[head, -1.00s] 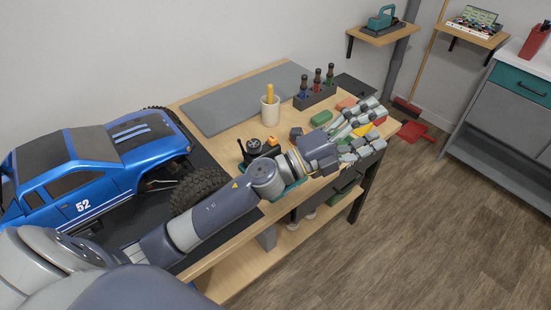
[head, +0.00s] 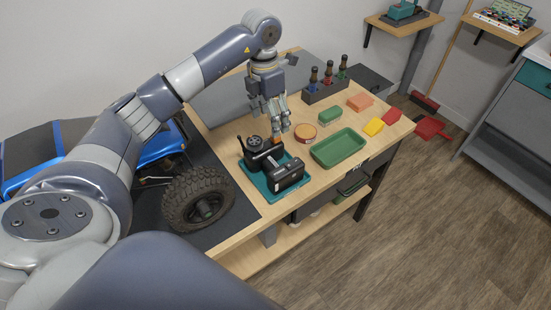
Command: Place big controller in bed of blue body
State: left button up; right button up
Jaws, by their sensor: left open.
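A teal mat (head: 258,181) on the workbench carries black controllers. One at the back left has a round knob (head: 254,142) on top; a blocky one (head: 286,176) lies at the front right. I cannot tell for sure which is the big one. My left gripper (head: 281,130) is open and points down just above and behind them, with a small orange part (head: 275,141) by its fingertips. The blue body (head: 165,143) of the truck is at the left; my left arm hides much of it, and its bed is largely covered. My right gripper is not in view.
A green tray (head: 338,149), a round orange-rimmed tin (head: 305,132), a green block (head: 331,116) and yellow and red pieces lie to the right. A large truck wheel (head: 198,199) stands left of the mat.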

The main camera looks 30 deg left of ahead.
aim_at(264, 146)
pick_arm(q)
jog(key=shift+y, duration=0.3)
jog(key=f, duration=0.1)
jog(key=a+f, duration=0.1)
jog(key=f, duration=0.2)
jog(key=shift+s+a+f+p, duration=0.1)
jog(key=shift+s+a+p, duration=0.1)
jog(key=shift+a+p, duration=0.2)
jog(key=f+p, duration=0.1)
jog(key=f, duration=0.4)
jog(key=shift+s+f+p, duration=0.2)
jog(key=shift+p, duration=0.15)
jog(key=shift+f, duration=0.3)
jog(key=c, duration=1.4)
jog(key=shift+r, duration=0.1)
jog(key=shift+c, duration=0.7)
jog(key=shift+r, duration=0.1)
